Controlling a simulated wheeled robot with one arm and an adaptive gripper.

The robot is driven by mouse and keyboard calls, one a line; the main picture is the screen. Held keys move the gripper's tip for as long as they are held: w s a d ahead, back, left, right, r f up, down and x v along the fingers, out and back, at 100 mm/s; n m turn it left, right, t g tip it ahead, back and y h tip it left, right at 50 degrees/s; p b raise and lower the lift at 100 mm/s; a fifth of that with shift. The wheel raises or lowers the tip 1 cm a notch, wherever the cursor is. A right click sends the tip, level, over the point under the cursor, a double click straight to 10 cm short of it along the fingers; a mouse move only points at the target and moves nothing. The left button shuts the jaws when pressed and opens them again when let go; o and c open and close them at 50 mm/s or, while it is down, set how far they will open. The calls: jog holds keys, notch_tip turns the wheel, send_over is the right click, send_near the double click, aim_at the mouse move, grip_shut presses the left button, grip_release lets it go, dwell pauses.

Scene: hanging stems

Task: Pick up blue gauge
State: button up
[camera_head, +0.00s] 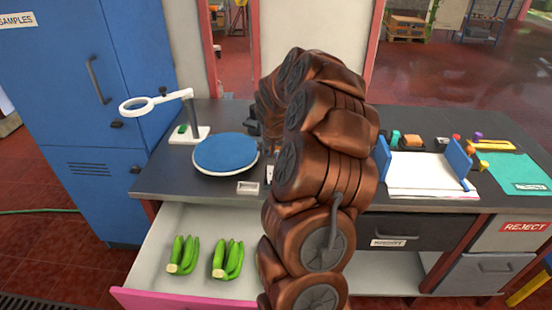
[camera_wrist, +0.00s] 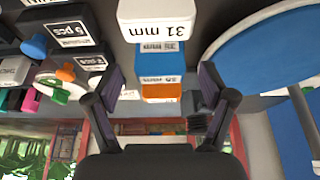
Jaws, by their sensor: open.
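In the wrist view a blue gauge (camera_wrist: 159,63) with white number labels stands in a row of blocks, between a white gauge (camera_wrist: 158,20) marked 31 mm and an orange gauge (camera_wrist: 160,91). My gripper (camera_wrist: 163,84) is open. Its two dark fingers are apart, one on each side of the row near the blue and orange gauges. I cannot tell whether either finger touches a gauge. In the head view my brown-covered arm hides the gauge row and the fingertips.
A blue round turntable (camera_head: 226,152) stands beside a magnifier lamp (camera_head: 155,101) on the dark counter (camera_head: 165,182). An open drawer (camera_head: 215,214) holds green bananas (camera_head: 183,254). A blue-ended paper holder (camera_head: 428,172) and small coloured items stand right of my arm.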

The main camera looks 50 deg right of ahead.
jog(key=shift+x, duration=0.85)
jog(key=c, duration=1.2)
jog(key=shift+o, duration=0.2)
